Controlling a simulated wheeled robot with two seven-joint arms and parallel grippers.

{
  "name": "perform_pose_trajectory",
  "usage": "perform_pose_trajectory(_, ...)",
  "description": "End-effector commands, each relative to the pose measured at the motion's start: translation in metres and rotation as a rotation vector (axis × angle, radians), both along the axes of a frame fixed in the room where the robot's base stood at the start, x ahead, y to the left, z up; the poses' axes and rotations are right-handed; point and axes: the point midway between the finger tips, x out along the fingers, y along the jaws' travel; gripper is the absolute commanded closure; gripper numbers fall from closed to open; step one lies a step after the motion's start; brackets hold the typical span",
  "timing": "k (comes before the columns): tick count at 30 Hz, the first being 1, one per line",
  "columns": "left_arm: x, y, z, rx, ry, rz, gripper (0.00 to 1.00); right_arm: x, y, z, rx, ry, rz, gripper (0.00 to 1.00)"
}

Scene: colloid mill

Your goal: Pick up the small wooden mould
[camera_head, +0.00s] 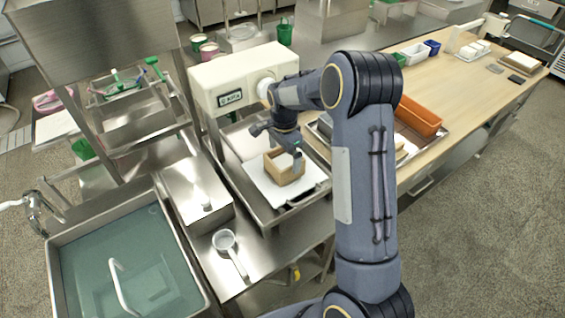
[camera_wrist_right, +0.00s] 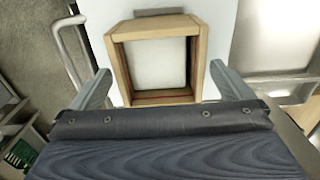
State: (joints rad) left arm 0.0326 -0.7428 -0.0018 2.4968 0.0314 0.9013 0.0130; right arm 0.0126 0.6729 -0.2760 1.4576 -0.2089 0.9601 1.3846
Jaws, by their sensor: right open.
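The small wooden mould (camera_head: 285,168) is a light brown open box frame on a white board (camera_head: 262,185) in a metal tray, below the cream machine. In the right wrist view the mould (camera_wrist_right: 117,62) shows from above, with a pale surface visible inside its walls. My right gripper (camera_head: 292,160) is at the mould, with its wrist hiding part of it. In the right wrist view the open right gripper (camera_wrist_right: 168,88) has one finger on each side of the mould, with visible gaps between the fingers and the walls. My left gripper is not in view.
The cream machine (camera_head: 225,98) stands right behind the mould. A metal tray (camera_head: 275,217) surrounds the board. An orange bin (camera_head: 418,116) stands to the right.

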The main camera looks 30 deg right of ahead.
Motion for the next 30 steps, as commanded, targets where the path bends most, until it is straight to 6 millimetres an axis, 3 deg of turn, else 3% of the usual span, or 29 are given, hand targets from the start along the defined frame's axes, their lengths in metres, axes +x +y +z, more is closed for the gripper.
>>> perform_pose_trajectory(6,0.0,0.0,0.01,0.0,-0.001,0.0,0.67,-0.001,0.001,-0.027,0.0,0.002,0.002,0.0)
perform_pose_trajectory(14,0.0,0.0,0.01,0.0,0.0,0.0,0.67,0.0,0.001,-0.031,0.0,0.0,0.002,0.0)
perform_pose_trajectory(23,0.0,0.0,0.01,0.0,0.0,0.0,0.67,0.0,0.001,-0.031,0.0,0.0,0.002,0.38)
perform_pose_trajectory(30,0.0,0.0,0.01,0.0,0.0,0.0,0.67,0.0,0.001,-0.03,0.0,-0.001,0.002,0.39)
